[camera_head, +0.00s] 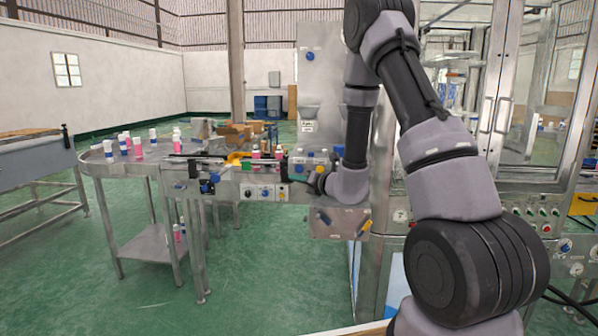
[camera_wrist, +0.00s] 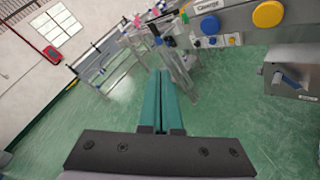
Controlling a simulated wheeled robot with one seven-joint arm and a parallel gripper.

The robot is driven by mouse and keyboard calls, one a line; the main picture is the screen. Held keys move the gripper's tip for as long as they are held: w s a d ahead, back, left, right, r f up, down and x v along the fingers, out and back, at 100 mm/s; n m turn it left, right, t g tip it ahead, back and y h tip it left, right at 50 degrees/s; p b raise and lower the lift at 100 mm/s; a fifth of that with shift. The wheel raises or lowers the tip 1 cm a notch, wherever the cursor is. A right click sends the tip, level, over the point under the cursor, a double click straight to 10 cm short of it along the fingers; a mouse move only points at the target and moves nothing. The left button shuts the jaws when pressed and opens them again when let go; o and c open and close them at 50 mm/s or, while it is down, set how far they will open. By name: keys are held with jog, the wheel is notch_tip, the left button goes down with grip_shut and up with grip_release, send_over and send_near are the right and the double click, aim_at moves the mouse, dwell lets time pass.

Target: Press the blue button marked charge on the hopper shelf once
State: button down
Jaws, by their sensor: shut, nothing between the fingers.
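In the wrist view a round blue button (camera_wrist: 209,25) sits on a grey metal panel at the top right, under a small white label (camera_wrist: 208,6) that appears to read "Charge". My gripper (camera_wrist: 159,72) is shut and empty, its two teal fingers side by side. In the picture the fingertips lie below and left of the blue button, apart from it. In the head view my gripper (camera_head: 298,181) is small and partly hidden beside the shelf front.
A large yellow button (camera_wrist: 268,13) sits right of the blue one. A round table (camera_head: 100,158) holds several bottles. Open green floor lies below.

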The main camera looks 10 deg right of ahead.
jog(key=shift+w+d+f+m+h, duration=0.15)
jog(key=shift+d+f+m+h, duration=0.15)
send_near(296, 169)
jog(key=shift+w+a+f, duration=0.2)
jog(key=shift+w+a, duration=0.4)
jog(key=shift+w, duration=0.05)
jog(key=shift+w+a+f, duration=0.2)
jog(key=shift+w+a, duration=0.4)
jog(key=shift+w, duration=0.1)
jog(key=shift+w+a+f, duration=0.25)
jog(key=shift+w+a, duration=0.35)
jog(key=shift+w, duration=0.05)
jog(key=shift+w, duration=0.15)
dwell(0.6)
jog(key=shift+w+d, duration=0.1)
jog(key=shift+w, duration=0.2)
jog(key=shift+w+d, duration=0.2)
jog(key=shift+w, duration=0.25)
dwell(1.8)
